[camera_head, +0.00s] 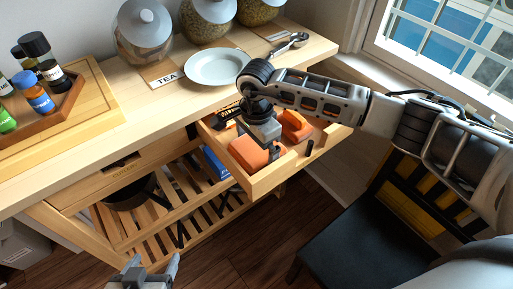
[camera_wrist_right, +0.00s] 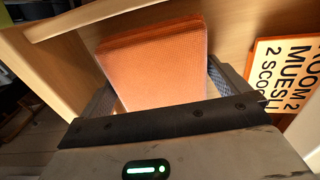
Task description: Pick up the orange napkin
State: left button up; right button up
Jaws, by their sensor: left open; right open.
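The orange napkin (camera_head: 247,153) lies in the open wooden drawer (camera_head: 262,187), toward its left front part. In the right wrist view the napkin (camera_wrist_right: 158,60), a folded, textured orange block, shows between the two fingers of my right gripper (camera_wrist_right: 163,88). My right gripper (camera_head: 268,143) is open, reaching down into the drawer at the napkin. Whether the fingers touch it cannot be told. My left gripper (camera_head: 145,270) is open and empty at the bottom of the head view, away from the drawer.
A second orange object (camera_head: 296,125) lies to the right in the drawer. A muesli card (camera_wrist_right: 285,72) lies near the napkin. On the counter are a plate (camera_head: 217,67), glass jars (camera_head: 143,30) and a bottle tray (camera_head: 50,107). A dark chair (camera_head: 355,235) stands right of the drawer.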

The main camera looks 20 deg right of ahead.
jog(key=c, duration=0.6)
jog(key=shift+r, duration=0.15)
jog(key=shift+r, duration=0.25)
notch_tip(320, 180, up, 2)
jog(key=s+a+r, duration=0.2)
jog(key=r, duration=0.1)
jog(key=s+a+r+b, duration=0.1)
jog(key=r, duration=0.1)
jog(key=shift+s+r, duration=0.1)
jog(key=shift+r, duration=0.1)
jog(key=s+a+r, duration=0.1)
jog(key=s+a, duration=0.1)
jog(key=s+a+r+b, duration=0.1)
jog(key=s+a+r, duration=0.1)
jog(key=s, duration=0.1)
jog(key=s+a+r, duration=0.1)
jog(key=s+a, duration=0.1)
jog(key=shift+s+a+r+b, duration=0.15)
jog(key=shift+r+b, duration=0.25)
